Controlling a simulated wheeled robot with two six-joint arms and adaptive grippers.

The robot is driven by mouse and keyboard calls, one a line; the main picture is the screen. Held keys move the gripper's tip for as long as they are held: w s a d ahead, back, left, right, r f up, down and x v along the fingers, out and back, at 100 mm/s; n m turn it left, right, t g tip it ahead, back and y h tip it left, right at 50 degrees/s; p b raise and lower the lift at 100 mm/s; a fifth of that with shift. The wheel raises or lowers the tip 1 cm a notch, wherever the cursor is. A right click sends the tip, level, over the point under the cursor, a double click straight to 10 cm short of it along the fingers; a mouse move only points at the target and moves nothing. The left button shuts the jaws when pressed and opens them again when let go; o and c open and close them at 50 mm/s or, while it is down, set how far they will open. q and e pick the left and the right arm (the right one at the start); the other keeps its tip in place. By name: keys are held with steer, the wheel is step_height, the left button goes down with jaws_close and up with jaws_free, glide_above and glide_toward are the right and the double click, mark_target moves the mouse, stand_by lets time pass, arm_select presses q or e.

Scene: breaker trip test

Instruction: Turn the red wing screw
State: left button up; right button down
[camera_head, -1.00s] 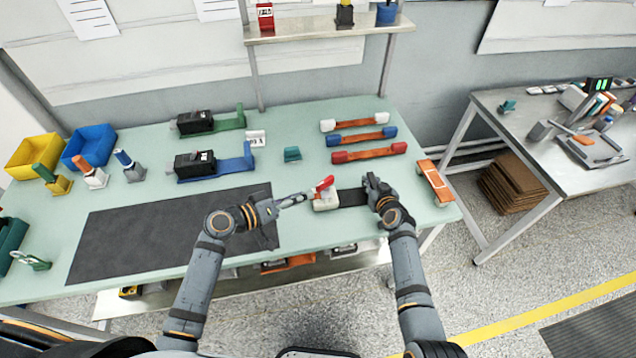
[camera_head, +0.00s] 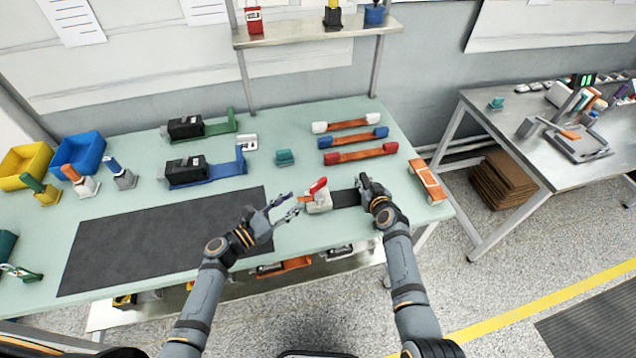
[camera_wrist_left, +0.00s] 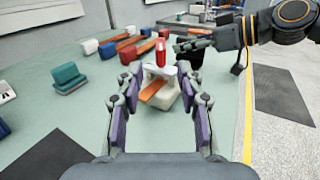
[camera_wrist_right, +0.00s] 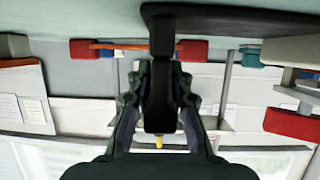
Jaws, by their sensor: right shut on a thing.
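The red wing screw (camera_head: 318,185) stands on top of a white block (camera_head: 320,204) with an orange strip (camera_head: 305,200) on its left side. In the left wrist view the red wing (camera_wrist_left: 160,53) points up beyond the fingers. My left gripper (camera_head: 285,206) is open, with its two fingers apart at the block's left side. In the left wrist view the orange strip (camera_wrist_left: 155,88) lies between the fingers. My right gripper (camera_head: 366,186) is shut on the black bar (camera_head: 346,198) on the block's right. The black bar (camera_wrist_right: 160,90) also shows between its fingers.
A dark mat (camera_head: 160,240) lies to the left. Red (camera_head: 360,153), blue and white-ended bars lie behind, near a teal block (camera_head: 285,157). An orange-and-white piece (camera_head: 428,182) lies right of my right gripper. Breakers with blue and green brackets stand at the back.

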mark_target(318, 182)
arm_select(q)
steer(key=x, duration=1)
steer(key=shift+w+d, duration=0.25)
jaws_close()
